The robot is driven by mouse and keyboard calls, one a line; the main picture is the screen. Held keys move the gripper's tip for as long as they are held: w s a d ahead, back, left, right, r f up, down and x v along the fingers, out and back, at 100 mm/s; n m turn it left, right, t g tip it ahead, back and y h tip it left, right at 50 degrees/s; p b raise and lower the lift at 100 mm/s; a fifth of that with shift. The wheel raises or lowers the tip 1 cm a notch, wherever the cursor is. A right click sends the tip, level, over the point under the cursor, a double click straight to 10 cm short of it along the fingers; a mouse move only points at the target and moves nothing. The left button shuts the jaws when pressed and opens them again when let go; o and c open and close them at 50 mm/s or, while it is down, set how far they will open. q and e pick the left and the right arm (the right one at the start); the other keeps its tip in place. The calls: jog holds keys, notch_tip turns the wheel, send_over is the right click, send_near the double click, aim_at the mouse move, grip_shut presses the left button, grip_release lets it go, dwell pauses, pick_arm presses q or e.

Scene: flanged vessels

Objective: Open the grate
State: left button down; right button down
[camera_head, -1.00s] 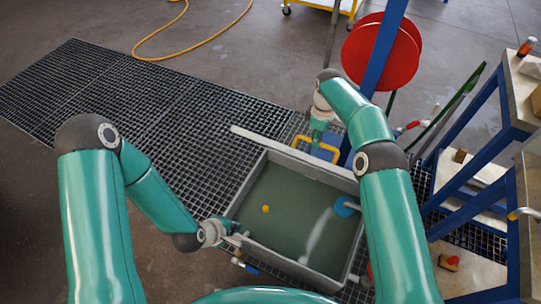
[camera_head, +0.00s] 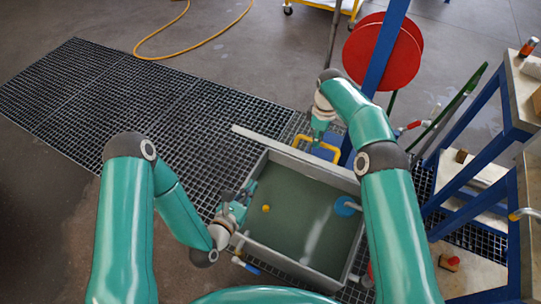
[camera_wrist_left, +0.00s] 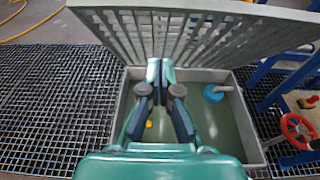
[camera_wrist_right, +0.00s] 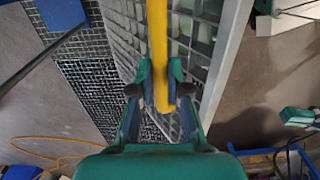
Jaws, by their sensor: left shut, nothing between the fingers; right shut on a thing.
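The grate (camera_wrist_left: 190,35) is raised and steeply tilted over the far side of the open pit (camera_head: 300,215). In the head view it shows nearly edge-on as a pale bar (camera_head: 260,139). My right gripper (camera_wrist_right: 160,72) is shut on the yellow handle (camera_wrist_right: 157,30) at the grate; the handle also shows in the head view (camera_head: 300,140). My left gripper (camera_head: 246,190) is shut and empty, over the left part of the pit. In the left wrist view its closed fingertips (camera_wrist_left: 160,66) overlap the grate's lower part; I cannot tell whether they touch it.
A yellow ball (camera_head: 266,208) and a blue fitting (camera_head: 345,206) are inside the pit. Grating floor (camera_head: 150,95) spreads to the left. A blue post (camera_head: 378,55) with a red reel (camera_head: 402,60) stands behind; a blue-framed bench (camera_head: 480,170) is at right.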

pick_arm(q)
send_near(275, 147)
notch_tip(275, 147, down, 5)
jog(key=w+d, duration=0.2)
jog(key=w, duration=0.1)
pick_arm(e)
jog(key=shift+d+f, duration=0.15)
jog(key=shift+f, duration=0.2)
pick_arm(q)
jog(key=shift+w+d+r, duration=0.15)
jog(key=shift+w+r, duration=0.5)
jog(key=shift+w+d+r, duration=0.15)
jog(key=shift+w+r, duration=0.55)
jog(key=shift+w+d+r, duration=0.35)
jog(key=shift+w+r, duration=0.45)
jog(key=shift+w, duration=0.1)
jog(key=shift+w+d+r, duration=0.1)
jog(key=shift+w+r, duration=0.05)
jog(key=shift+w, duration=0.15)
pick_arm(e)
jog(key=shift+s, duration=0.2)
jog(key=c, duration=1.1)
grip_release()
jog(key=shift+a, duration=0.2)
jog(key=shift+c, duration=0.2)
jog(key=shift+w, duration=0.1)
jog(key=shift+r, duration=0.15)
